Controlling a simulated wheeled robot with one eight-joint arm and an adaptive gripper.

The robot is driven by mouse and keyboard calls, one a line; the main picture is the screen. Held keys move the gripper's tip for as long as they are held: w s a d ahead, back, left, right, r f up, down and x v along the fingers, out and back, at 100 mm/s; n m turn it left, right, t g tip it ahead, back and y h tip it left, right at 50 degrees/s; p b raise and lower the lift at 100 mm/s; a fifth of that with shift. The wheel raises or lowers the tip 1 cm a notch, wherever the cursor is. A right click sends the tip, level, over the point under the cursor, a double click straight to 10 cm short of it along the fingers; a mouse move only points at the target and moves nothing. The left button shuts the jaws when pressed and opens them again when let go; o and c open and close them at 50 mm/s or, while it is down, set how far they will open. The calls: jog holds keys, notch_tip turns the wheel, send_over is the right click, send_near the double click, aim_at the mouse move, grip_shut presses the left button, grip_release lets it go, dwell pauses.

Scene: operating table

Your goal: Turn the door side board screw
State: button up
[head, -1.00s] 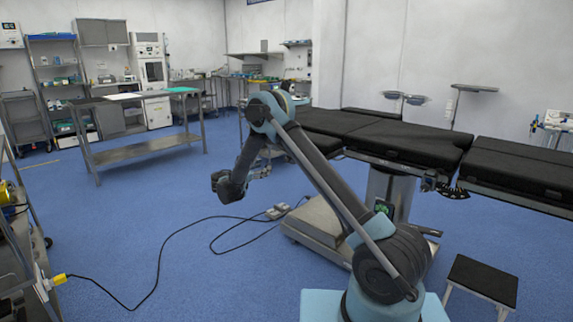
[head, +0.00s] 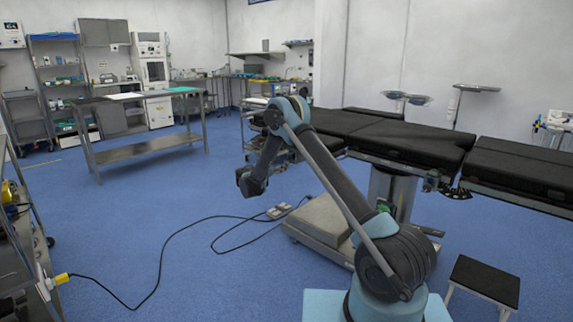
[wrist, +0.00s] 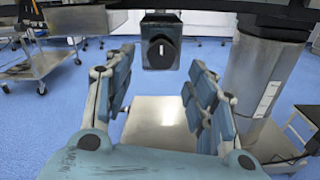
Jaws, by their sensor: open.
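In the wrist view, a dark square block with a round black knob (wrist: 161,52) hangs below the table's underside, and the knob has a short white upright mark on its face. It looks like the door side board screw. My gripper (wrist: 163,72) is open and empty, its two blue-grey fingers apart at left and right. The knob shows in the gap between the fingertips, beyond them; no contact is visible. In the head view my gripper is small, beside the black-padded operating table (head: 410,146), partly behind my arm. I cannot make out the screw there.
The table's metal column (wrist: 262,75) stands close on the right in the wrist view, above its flat steel base (wrist: 155,125). A steel cart (wrist: 40,60) is at left. In the head view, a black cable (head: 160,260) and a pedal (head: 278,211) lie on the floor. A step stool (head: 485,280) stands at right.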

aim_at(287, 160)
jog(key=shift+x, duration=2.45)
jog(key=shift+c, duration=0.5)
jog(key=c, duration=1)
